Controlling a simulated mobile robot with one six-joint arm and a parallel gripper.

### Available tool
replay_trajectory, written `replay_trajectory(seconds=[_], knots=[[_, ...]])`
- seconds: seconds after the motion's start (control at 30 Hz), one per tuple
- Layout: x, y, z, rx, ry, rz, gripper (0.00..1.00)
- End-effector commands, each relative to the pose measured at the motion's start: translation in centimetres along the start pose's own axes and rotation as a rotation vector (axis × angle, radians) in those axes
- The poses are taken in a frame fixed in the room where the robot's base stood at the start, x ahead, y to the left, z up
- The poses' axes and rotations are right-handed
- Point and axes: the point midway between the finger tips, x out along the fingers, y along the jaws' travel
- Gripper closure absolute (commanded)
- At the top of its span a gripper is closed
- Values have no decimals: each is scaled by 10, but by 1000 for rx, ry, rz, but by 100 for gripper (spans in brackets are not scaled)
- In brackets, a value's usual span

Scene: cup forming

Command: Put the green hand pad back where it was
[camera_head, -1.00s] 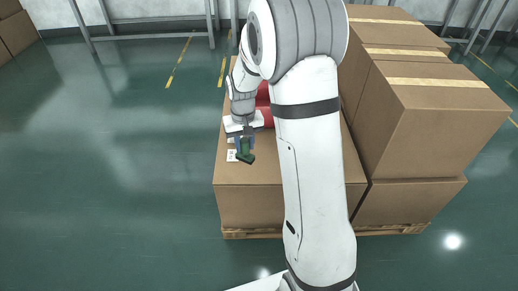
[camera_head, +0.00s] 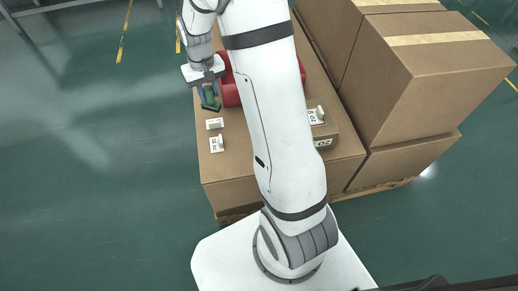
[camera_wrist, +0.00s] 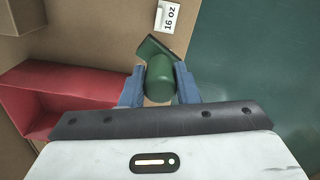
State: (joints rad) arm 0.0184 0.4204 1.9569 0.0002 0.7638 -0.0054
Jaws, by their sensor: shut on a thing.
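The green hand pad (camera_head: 210,100) is held between the two blue fingers of my gripper (camera_head: 208,92), at the left edge of the cardboard box top. In the wrist view the pad (camera_wrist: 160,77) shows a round green grip between the fingertips of my gripper (camera_wrist: 160,88) and a flat dark green plate beyond it. My gripper is shut on the grip. I cannot tell whether the pad touches the cardboard. A white label reading "16 oz" (camera_wrist: 168,17) lies just beyond the pad in the wrist view.
A red bin (camera_head: 229,88) stands right beside my gripper, partly hidden by my arm. White label stands (camera_head: 216,144) sit along the left edge of the cardboard surface (camera_head: 232,165). Tall cardboard boxes (camera_head: 420,75) stand on the right. Open green floor lies left.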

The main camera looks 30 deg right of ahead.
Motion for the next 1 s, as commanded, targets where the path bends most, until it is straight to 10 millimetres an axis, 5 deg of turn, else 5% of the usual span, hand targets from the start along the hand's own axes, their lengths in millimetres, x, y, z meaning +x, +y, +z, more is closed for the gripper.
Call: replay_trajectory(seconds=[0.17,0.6,0.77,1.0], knots=[[13,14,10,99,1,0,98],[74,108,101,929,3,0,98],[85,117,115,1047,0,1,98],[129,117,117,1057,-4,1,98]])
